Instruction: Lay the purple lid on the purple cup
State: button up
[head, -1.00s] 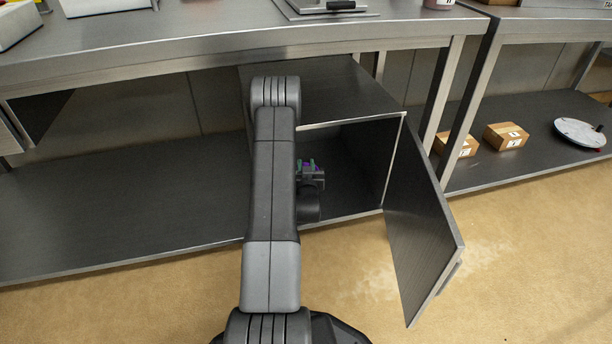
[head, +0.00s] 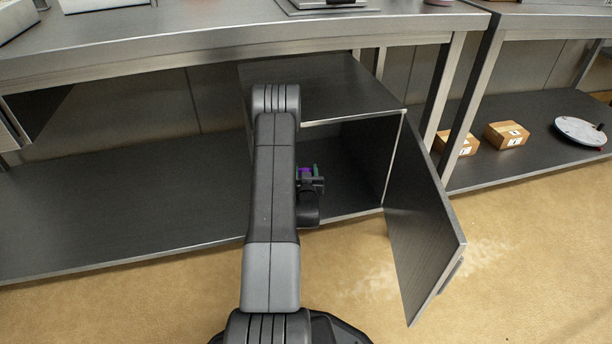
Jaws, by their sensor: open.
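A small patch of purple (head: 305,171) shows at my gripper, inside the open cabinet. I cannot tell whether it is the purple cup or the purple lid. My gripper (head: 308,172) is small in view and partly hidden behind my arm. Its fingers are apart, with the purple patch between or just behind them. I cannot tell whether they touch it. No second purple thing shows; my arm covers the left part of the cabinet opening.
The cabinet (head: 345,93) stands on the lower shelf (head: 130,220), its door (head: 425,220) swung open to the right. Cardboard boxes (head: 506,135) and a round white disc (head: 581,132) lie on the right-hand shelf. A steel counter (head: 200,38) runs above.

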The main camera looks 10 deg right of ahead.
jog(key=p+v, duration=0.3)
jog(key=v, duration=0.9)
jog(key=shift+p, duration=0.3)
jog(key=b+x, duration=0.4)
jog(key=x, duration=0.8)
jog(key=shift+w+f, duration=0.15)
jog(key=shift+w, duration=0.05)
notch_tip(320, 180, up, 3)
jog(key=shift+s+r+p, duration=0.1)
jog(key=shift+s+p, duration=0.05)
jog(key=shift+p, duration=0.65)
jog(key=shift+r, duration=0.45)
